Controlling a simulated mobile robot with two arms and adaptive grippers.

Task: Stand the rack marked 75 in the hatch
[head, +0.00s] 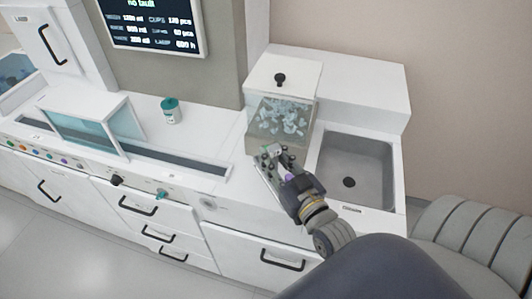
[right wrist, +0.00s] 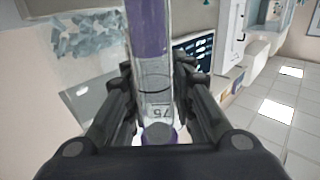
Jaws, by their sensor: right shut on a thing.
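My right gripper (head: 275,160) is over the counter, just in front of the clear bin. In the right wrist view the gripper (right wrist: 156,76) is shut on a slim clear and purple piece, the rack marked 75 (right wrist: 157,92). The number shows upside down on its pale label. In the head view the gripper mostly hides the rack; a bit of purple (head: 289,176) shows. A box with teal panes (head: 82,130), perhaps the hatch, stands over the track on the left, far from the gripper. My left gripper is not in view.
A dark track (head: 180,160) runs along the counter. A teal-lidded jar (head: 171,112) stands behind it. The clear bin (head: 281,125) of pale pieces and a sink (head: 352,172) are near the gripper. A screen (head: 155,25) is above. The counter between jar and bin is clear.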

